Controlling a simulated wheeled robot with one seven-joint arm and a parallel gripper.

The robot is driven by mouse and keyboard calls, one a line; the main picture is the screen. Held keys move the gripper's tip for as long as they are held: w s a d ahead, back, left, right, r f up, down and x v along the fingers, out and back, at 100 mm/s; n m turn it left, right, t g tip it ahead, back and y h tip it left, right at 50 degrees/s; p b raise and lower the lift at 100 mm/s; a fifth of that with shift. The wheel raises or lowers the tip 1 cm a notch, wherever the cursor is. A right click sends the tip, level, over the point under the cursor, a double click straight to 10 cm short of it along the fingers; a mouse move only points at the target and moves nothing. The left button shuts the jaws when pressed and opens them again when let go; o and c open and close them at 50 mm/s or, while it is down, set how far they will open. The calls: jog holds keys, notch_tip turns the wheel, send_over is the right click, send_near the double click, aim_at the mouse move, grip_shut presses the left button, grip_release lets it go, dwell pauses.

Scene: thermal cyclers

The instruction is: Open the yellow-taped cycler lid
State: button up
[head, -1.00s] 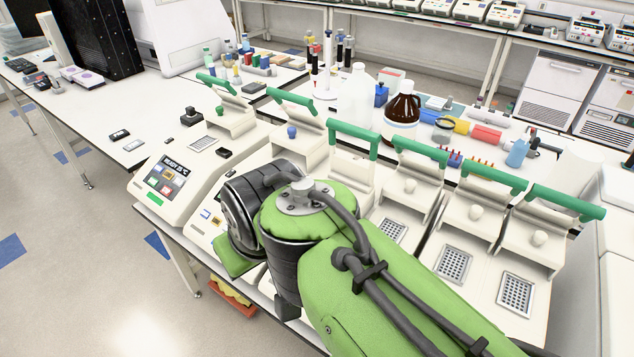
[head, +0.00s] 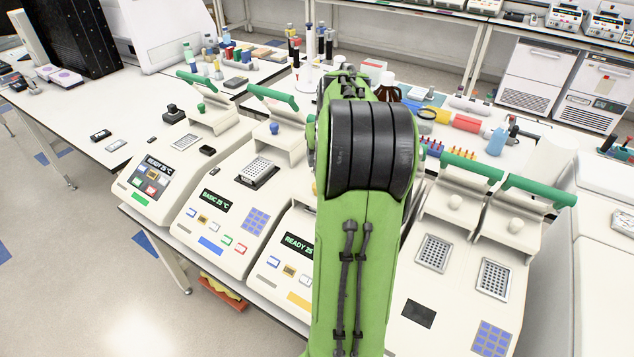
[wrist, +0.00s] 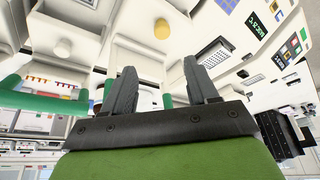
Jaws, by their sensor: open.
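The cycler with the yellow tape strip (head: 299,301) stands third from the left on the bench. Its display reads READY 25, and my arm hides its lid and handle in the head view. In the wrist view, a yellow knob (wrist: 162,29) shows on a pale lid surface beyond my fingers. My gripper (wrist: 158,76) is open, its two dark fingers apart with nothing held between them. Part of a green handle bar (wrist: 167,101) shows in the gap between the fingers, farther down the picture; I cannot tell whether they touch. The gripper is hidden in the head view.
Neighbouring cyclers have raised lids with green handles (head: 273,97) to the left and more green handles (head: 538,190) to the right. Tube racks (head: 434,147) and bottles stand behind. The bench (head: 85,125) at far left has clear room.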

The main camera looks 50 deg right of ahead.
jog(key=x, duration=1.5)
jog(key=shift+w+a+f+p, duration=0.1)
jog(key=shift+a+f+p, duration=0.1)
jog(key=shift+a+p, duration=0.1)
grip_shut()
